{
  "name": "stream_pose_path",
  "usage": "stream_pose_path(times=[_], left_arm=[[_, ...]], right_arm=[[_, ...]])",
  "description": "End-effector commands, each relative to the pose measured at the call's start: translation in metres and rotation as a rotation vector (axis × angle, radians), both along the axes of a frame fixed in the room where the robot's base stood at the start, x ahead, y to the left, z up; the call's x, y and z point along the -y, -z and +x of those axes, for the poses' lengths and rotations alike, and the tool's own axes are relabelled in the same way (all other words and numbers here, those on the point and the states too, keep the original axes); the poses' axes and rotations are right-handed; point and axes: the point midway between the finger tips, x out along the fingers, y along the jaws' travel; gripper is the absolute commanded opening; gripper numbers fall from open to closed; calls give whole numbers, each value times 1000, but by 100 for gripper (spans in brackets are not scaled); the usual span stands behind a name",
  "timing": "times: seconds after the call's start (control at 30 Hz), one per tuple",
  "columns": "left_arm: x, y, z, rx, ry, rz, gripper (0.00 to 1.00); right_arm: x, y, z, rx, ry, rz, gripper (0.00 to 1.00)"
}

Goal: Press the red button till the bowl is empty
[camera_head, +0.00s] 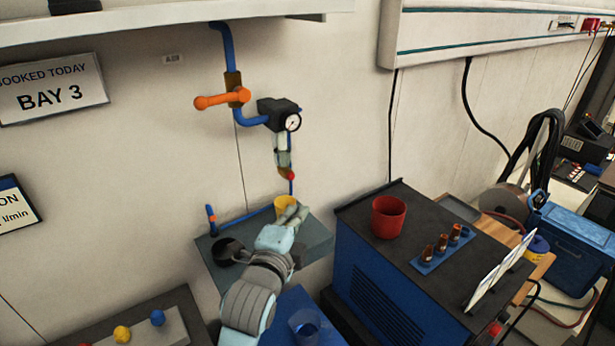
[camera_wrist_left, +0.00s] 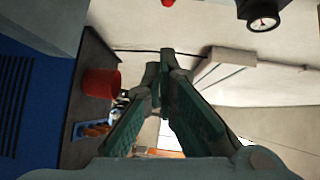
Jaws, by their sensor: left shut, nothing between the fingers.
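The clear bowl (camera_head: 282,152) hangs below the dark regulator with its gauge (camera_head: 292,122) on the wall; its fill level is too small to tell. The small red button (camera_head: 291,175) is at the bowl's lower end, and a red tip (camera_wrist_left: 168,3) shows at the top edge of the left wrist view. My left gripper (camera_head: 298,214) is shut and empty, below the button and apart from it. It partly covers a yellow cup (camera_head: 284,202) on the grey shelf (camera_head: 314,243). In the left wrist view the fingers (camera_wrist_left: 166,62) meet with nothing between. My right gripper is not in view.
A black mug (camera_head: 226,250) stands on the shelf, left of my arm. A red cup (camera_head: 388,216) and a blue rack (camera_head: 440,250) with copper-coloured pieces stand on the dark-topped blue cabinet at right. An orange-handled valve (camera_head: 222,99) and blue pipes run along the wall.

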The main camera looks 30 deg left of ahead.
Motion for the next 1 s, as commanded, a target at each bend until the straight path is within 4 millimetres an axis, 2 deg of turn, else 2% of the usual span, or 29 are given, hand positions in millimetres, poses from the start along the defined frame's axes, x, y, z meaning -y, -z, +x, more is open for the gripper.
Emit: stream_pose_path(times=[0.23,0.37,0.6,0.8,1.0], left_arm=[[-1,1,2,-1,-2,0,0],[-3,2,11,-2,-2,2,0],[-12,6,56,-3,-4,2,0],[-20,10,99,-2,-4,1,0],[-45,15,116,-2,-3,3,0]], right_arm=[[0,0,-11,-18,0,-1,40],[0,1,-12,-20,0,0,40],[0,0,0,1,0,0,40],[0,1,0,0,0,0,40],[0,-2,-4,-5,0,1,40]])
